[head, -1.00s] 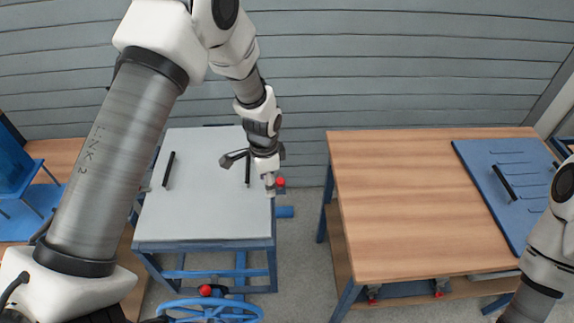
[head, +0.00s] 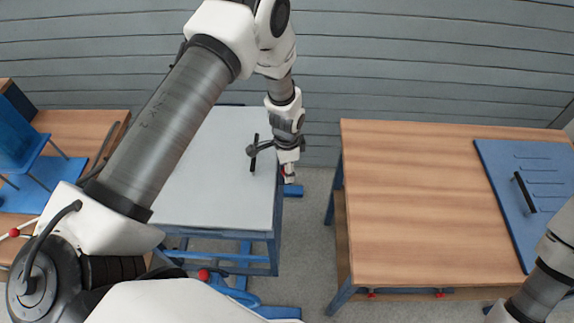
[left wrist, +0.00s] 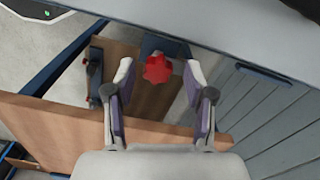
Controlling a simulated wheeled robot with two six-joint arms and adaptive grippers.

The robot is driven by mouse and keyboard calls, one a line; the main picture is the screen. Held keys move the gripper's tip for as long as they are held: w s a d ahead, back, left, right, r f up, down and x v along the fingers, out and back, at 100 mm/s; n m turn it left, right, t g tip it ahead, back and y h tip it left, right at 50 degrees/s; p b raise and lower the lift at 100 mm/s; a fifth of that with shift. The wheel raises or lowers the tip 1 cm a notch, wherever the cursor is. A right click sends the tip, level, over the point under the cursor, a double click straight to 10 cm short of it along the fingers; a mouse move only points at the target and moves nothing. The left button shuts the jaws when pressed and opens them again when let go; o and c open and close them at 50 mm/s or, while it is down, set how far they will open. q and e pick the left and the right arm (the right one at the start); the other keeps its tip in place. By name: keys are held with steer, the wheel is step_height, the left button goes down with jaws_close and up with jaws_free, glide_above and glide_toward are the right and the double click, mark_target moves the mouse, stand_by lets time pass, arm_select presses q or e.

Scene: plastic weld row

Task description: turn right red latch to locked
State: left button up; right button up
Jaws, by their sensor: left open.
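The right red latch is a red lobed knob (left wrist: 158,70) in the left wrist view, on a small blue part at the edge of the grey-topped table. My left gripper (left wrist: 159,84) is open, with one finger on each side of the knob in that view. I cannot tell whether either finger touches it. In the head view my left gripper (head: 289,174) points down at the right edge of the table, and only a sliver of red (head: 283,171) shows beside it. My right arm shows at the lower right of the head view, but its gripper is out of frame.
The grey-topped table (head: 215,195) carries black handles. A wooden table (head: 425,205) with a blue board (head: 500,180) stands to the right, across a floor gap. Another red knob (head: 204,274) sits low in front.

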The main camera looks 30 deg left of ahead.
arm_select(q)
steer(key=shift+s+r, duration=0.1)
steer(key=shift+s, duration=0.05)
steer(key=shift+s+r, duration=0.1)
jaws_close()
steer(key=shift+n, duration=0.3)
steer(key=n+b, duration=0.1)
steer(key=n, duration=0.2)
steer(key=n+b, duration=0.1)
steer(key=n, duration=0.8)
steer(key=shift+n, duration=0.3)
steer(key=n, duration=0.4)
steer(key=shift+s+n, duration=0.1)
steer(key=shift+n, duration=0.2)
steer(key=shift+b, duration=0.3)
